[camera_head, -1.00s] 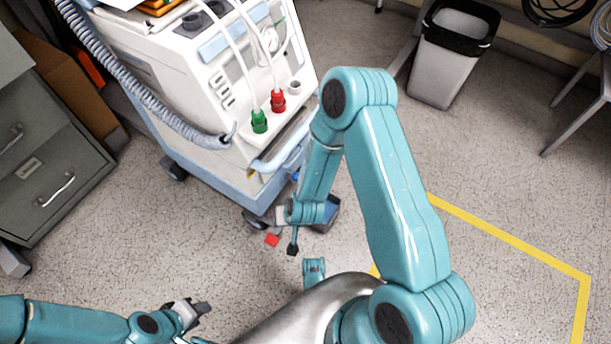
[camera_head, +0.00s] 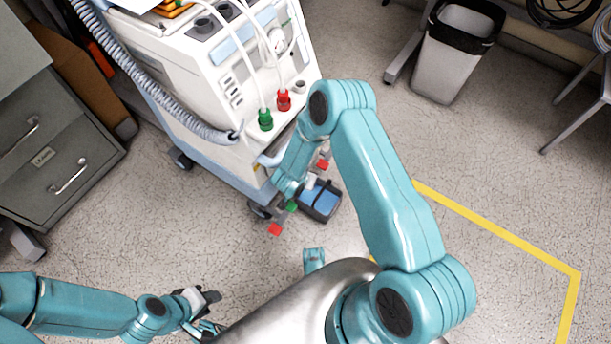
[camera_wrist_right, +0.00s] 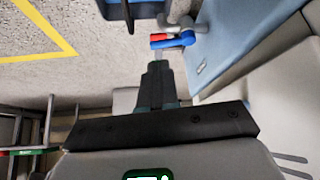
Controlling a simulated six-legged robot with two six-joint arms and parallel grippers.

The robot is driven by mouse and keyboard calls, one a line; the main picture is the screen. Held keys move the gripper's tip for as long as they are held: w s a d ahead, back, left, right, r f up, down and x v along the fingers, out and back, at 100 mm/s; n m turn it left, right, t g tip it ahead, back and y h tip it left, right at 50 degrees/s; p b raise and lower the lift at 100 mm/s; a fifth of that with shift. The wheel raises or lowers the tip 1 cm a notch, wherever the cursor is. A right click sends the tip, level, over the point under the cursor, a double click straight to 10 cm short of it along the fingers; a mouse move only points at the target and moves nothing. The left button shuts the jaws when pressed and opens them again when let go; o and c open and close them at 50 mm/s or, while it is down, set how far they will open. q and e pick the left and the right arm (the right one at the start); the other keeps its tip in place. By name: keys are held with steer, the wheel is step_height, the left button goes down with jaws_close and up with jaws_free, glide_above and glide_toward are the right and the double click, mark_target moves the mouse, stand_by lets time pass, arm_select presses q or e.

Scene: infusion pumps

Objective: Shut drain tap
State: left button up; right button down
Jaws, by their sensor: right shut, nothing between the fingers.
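In the right wrist view, a small tap (camera_wrist_right: 186,40) with a blue body and a red end (camera_wrist_right: 160,37) sits beside a pale blue panel. My right gripper (camera_wrist_right: 160,65) is shut and empty, its tips just below the tap in the picture. I cannot tell whether they touch it. In the head view my right arm reaches to the lower front of the white machine (camera_head: 205,75), and its wrist hides most of the tap area. A small red piece (camera_head: 322,165) shows beside the wrist. My left gripper (camera_head: 208,298) is at the lower left, away from the machine; its finger opening is unclear.
A blue-and-dark container (camera_head: 321,201) stands on the floor by the machine's front corner. Red (camera_head: 275,229) and green (camera_head: 292,207) pieces show near a caster. Grey drawers (camera_head: 60,150) stand left, a bin (camera_head: 455,55) at the back right.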

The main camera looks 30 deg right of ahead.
steer(key=b+x, duration=0.2)
steer(key=x, duration=0.4)
steer(key=shift+w+d+f, duration=0.15)
steer(key=shift+f, duration=0.15)
